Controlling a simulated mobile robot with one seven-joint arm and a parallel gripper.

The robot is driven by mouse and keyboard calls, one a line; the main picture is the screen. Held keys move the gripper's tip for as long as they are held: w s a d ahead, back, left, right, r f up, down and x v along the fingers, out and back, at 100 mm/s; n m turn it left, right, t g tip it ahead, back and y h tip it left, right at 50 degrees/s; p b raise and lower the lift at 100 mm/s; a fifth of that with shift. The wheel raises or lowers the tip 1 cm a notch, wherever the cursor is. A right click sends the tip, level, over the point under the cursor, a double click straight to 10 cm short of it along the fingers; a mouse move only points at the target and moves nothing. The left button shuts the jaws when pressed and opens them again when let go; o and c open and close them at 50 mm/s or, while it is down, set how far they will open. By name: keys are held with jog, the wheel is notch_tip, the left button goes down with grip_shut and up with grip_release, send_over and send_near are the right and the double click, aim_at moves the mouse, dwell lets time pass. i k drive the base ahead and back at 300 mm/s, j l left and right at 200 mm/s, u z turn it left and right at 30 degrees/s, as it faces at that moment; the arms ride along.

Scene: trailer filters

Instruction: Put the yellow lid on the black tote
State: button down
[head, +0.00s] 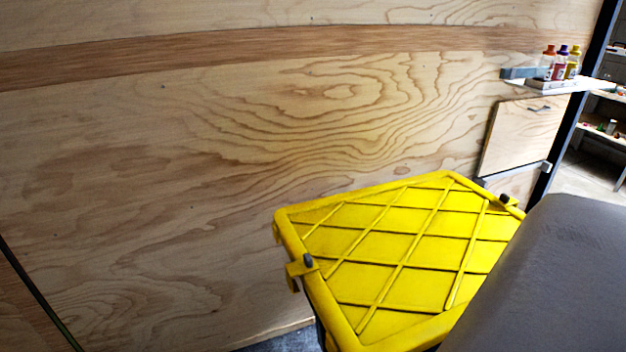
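The yellow lid (410,262) has a raised rim and crossing diagonal ribs. It lies roughly flat, ribbed face up, in the lower middle and right of the head view, close to the plywood wall. Small dark pieces show at its left and right edges. A dark strip (320,336) shows under the lid's left edge. It may be part of the black tote, but the lid hides nearly everything below, so I cannot tell whether the lid is seated. A large grey rounded form covers the lid's lower right part. My gripper is not in view.
A plywood wall (180,170) stands behind the lid. At the upper right, a small shelf (550,86) holds several coloured bottles (560,65). A wooden panel (523,137) hangs below it. Beyond a dark post (567,118) are more shelves.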

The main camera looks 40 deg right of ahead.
aim_at(400, 262)
jog(key=i+z, duration=0.15)
jog(key=z, duration=0.25)
jog(key=i+j+z, duration=0.1)
jog(key=z, duration=0.3)
jog(key=j+z, duration=0.2)
jog(key=z, duration=0.2)
jog(key=i+j+z, duration=0.25)
jog(key=z, duration=0.15)
jog(key=i+j+z, duration=0.2)
jog(key=j+z, duration=0.15)
jog(key=j, duration=0.2)
